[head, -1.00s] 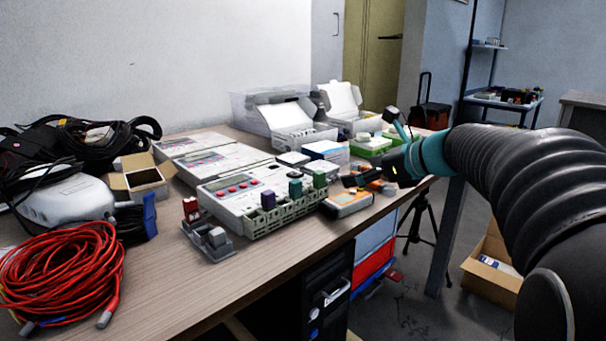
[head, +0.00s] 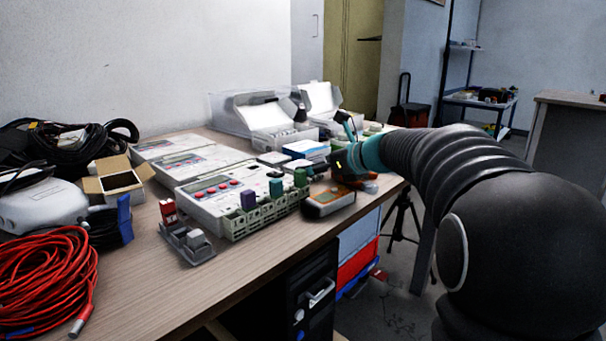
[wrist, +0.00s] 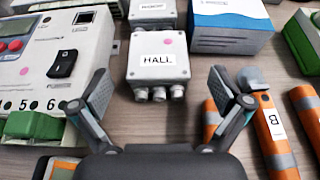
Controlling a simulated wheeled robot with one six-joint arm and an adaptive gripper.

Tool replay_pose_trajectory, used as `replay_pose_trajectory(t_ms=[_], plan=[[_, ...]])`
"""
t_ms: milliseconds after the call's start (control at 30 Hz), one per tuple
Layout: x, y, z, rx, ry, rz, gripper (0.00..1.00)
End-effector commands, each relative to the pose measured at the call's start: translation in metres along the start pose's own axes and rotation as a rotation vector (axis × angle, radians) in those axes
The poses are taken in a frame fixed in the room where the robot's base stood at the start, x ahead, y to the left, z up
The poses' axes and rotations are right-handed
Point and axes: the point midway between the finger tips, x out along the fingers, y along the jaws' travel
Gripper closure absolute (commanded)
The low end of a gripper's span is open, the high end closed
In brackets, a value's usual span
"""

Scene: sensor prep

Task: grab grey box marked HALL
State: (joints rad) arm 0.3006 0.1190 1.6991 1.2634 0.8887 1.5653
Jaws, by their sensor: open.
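The grey box marked HALL (wrist: 158,72) lies on the bench in the upper middle of the wrist view, its label upright and a pink dot above the label. Several pale cable glands stick out of its near side. My gripper (wrist: 160,85) is open, with one finger toward each side of the box's near end and nothing held. I cannot tell its height above the bench. In the head view my gripper (head: 338,166) is over the right part of the bench, and I cannot single out the HALL box there.
Another grey labelled box (wrist: 153,10) sits just beyond. A blue and white box (wrist: 232,27) is close on the right. A panel with red buttons (wrist: 50,45) and a green connector (wrist: 32,127) are left. Orange cylinders (wrist: 272,135) lie right. An orange-ended device (head: 328,202) is near the bench edge.

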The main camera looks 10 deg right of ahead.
Motion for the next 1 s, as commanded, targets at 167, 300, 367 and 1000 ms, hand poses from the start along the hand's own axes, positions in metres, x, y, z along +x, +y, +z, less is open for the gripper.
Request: replay_pose_trajectory(t_ms=[167,300,367,1000], plan=[[0.027,0.003,0.001,0.0,0.001,0.004,0.0],[0.041,0.003,0.001,0.0,0.001,0.003,0.0],[0.043,0.002,0.001,0.0,0.001,0.001,0.0],[0.042,0.002,0.002,0.0,0.001,0.001,0.68]])
